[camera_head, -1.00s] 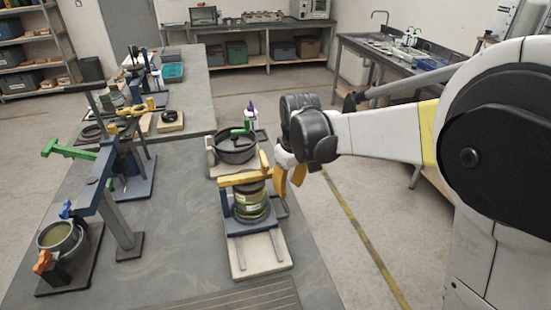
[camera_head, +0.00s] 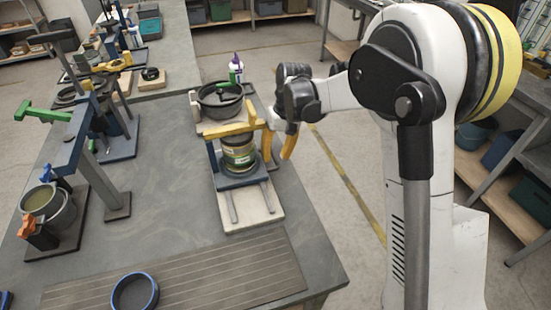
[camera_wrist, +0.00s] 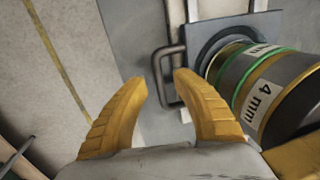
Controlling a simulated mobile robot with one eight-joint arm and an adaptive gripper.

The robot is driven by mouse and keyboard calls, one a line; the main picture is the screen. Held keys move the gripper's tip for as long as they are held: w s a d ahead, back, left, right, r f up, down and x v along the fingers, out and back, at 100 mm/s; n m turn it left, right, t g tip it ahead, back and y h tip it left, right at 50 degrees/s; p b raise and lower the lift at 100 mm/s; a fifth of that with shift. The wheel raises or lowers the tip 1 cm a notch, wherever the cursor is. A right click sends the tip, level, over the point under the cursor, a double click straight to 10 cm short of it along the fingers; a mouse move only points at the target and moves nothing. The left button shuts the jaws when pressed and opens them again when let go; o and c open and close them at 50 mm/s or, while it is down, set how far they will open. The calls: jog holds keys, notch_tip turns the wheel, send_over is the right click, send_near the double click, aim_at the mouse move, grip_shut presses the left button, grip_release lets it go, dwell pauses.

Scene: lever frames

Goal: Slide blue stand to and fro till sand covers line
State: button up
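The blue stand (camera_head: 228,182) sits on two rails of a cream board (camera_head: 248,222) on the bench. It carries a stack of round sieves (camera_head: 238,152), with a yellow bar (camera_head: 237,128) across the top. In the wrist view, the stack (camera_wrist: 252,75) bears a "4 mm" label, and a dark looped handle (camera_wrist: 157,70) stands out from the stand. My gripper (camera_head: 281,145) is right of the stand, yellow fingers pointing down. In the wrist view it is open (camera_wrist: 160,80), with the handle just beyond its fingertips. I cannot make out sand or a line.
A black pan (camera_head: 220,103) stands behind the stand. A blue-and-grey lever frame (camera_head: 80,135) with a green handle and a pot (camera_head: 45,203) are on the left. A blue-rimmed ring (camera_head: 134,292) lies on the front ribbed mat (camera_head: 215,275). The bench is clear left of the stand.

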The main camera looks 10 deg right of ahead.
jog(key=shift+f, duration=0.1)
grip_shut()
jog(key=shift+s, duration=0.1)
jog(key=s, duration=0.2)
jog(key=s+d, duration=0.1)
jog(key=s, duration=0.4)
jog(key=shift+s+d, duration=0.25)
jog(key=c, duration=0.6)
grip_release()
jog(key=shift+s, duration=0.15)
jog(key=o, duration=0.6)
